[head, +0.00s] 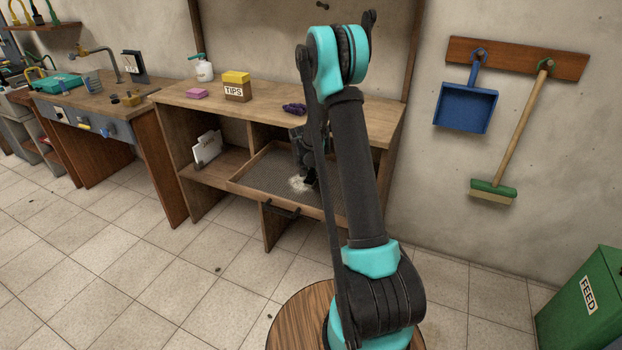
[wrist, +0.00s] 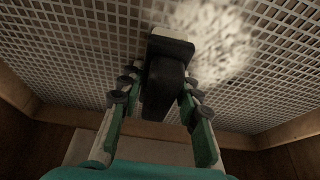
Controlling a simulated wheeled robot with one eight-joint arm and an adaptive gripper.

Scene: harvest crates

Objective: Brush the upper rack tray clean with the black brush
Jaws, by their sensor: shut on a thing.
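The rack tray (head: 262,176) is a shallow wooden frame with a grey mesh floor, in the middle of the wooden bench. In the wrist view its mesh (wrist: 70,50) fills the upper part. A pale heap of crumbs (head: 297,185) lies on the mesh; it also shows in the wrist view (wrist: 222,45). My gripper (head: 304,158) is low inside the tray. In the wrist view my gripper (wrist: 160,84) is shut on the black brush (wrist: 171,48), its head over the mesh beside and partly covering the crumbs. Whether the bristles touch the mesh I cannot tell.
The bench top holds a yellow-lidded TIPS box (head: 237,90), a pink sponge (head: 196,93) and purple gloves (head: 294,108). A white card holder (head: 207,148) stands left of the tray. A dustpan (head: 466,107) and broom (head: 520,130) hang at right. A green feed bin (head: 585,300) stands lower right.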

